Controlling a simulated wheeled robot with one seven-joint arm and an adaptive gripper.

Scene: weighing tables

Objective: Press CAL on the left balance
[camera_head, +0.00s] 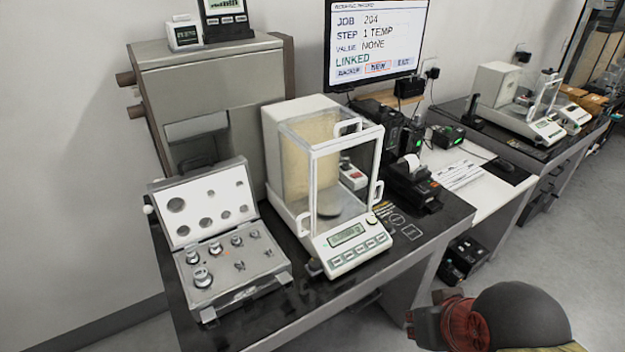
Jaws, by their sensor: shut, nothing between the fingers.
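The left balance (323,185) stands on the near dark table, a white unit with a clear draft shield. Its front panel (346,246) slopes towards me, with a lit green display (346,235) above a row of several grey-green keys (358,250). The key labels are too small to read, so I cannot tell which is CAL. A round pan (328,208) shows inside the shield. My gripper (412,325) shows partly at the lower right, shut and empty, in front of the table and to the right of the balance, apart from it.
An open weight case (240,285) stands just left of the balance. A small printer (413,185) stands to its right, and a monitor (375,40) behind. Another balance (520,105) is on the far right table. The floor (590,220) at right is clear.

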